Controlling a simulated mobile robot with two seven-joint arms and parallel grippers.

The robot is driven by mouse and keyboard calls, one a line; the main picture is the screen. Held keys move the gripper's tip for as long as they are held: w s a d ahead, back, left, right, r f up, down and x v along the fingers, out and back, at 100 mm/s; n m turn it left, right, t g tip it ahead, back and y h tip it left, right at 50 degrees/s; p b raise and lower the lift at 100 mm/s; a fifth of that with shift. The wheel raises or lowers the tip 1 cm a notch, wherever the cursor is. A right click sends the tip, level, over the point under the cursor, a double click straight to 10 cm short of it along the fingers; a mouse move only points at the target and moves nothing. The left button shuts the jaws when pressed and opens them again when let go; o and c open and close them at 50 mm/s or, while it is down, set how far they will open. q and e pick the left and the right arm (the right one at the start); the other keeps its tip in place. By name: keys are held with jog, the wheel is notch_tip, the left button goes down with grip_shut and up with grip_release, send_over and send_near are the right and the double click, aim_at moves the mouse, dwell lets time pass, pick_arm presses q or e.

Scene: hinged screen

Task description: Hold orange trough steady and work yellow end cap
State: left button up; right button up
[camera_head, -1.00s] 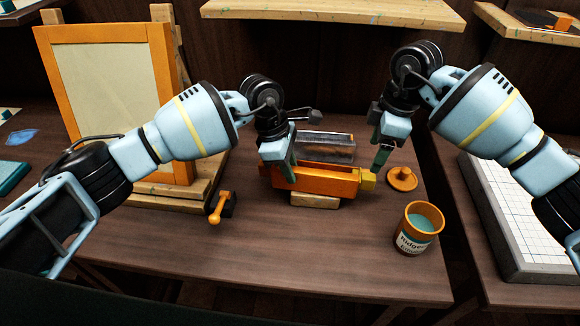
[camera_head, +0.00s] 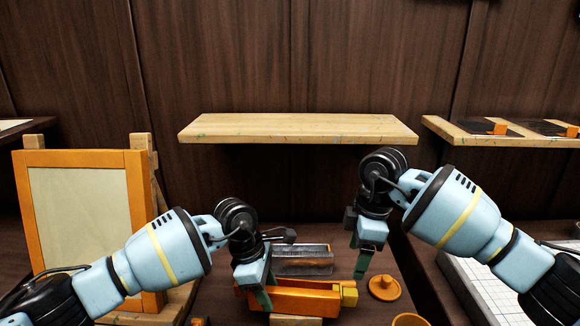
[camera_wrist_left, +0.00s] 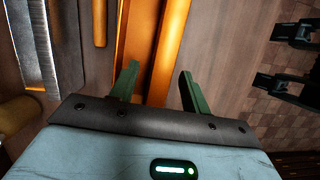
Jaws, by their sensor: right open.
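The orange trough (camera_head: 302,298) lies on the table in the head view, with the yellow end cap (camera_head: 349,293) at its right end. My left gripper (camera_head: 256,292) is at the trough's left part, one green finger in front of its near side. In the left wrist view its two fingers (camera_wrist_left: 157,82) stand apart, with the orange trough (camera_wrist_left: 158,45) running between and beyond them; firm contact on both sides cannot be seen. My right gripper (camera_head: 362,276) is open and empty, pointing down just above and to the right of the end cap.
An orange knobbed disc (camera_head: 384,287) lies right of the end cap. A grey metallic block (camera_head: 303,260) lies behind the trough. An orange-framed screen (camera_head: 85,220) stands left. A wooden shelf (camera_head: 300,128) spans the back wall. An orange-rimmed pot (camera_head: 409,320) is cut off at the bottom.

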pick_arm(q)
jog(key=shift+r, duration=0.1)
jog(key=v, duration=1.2)
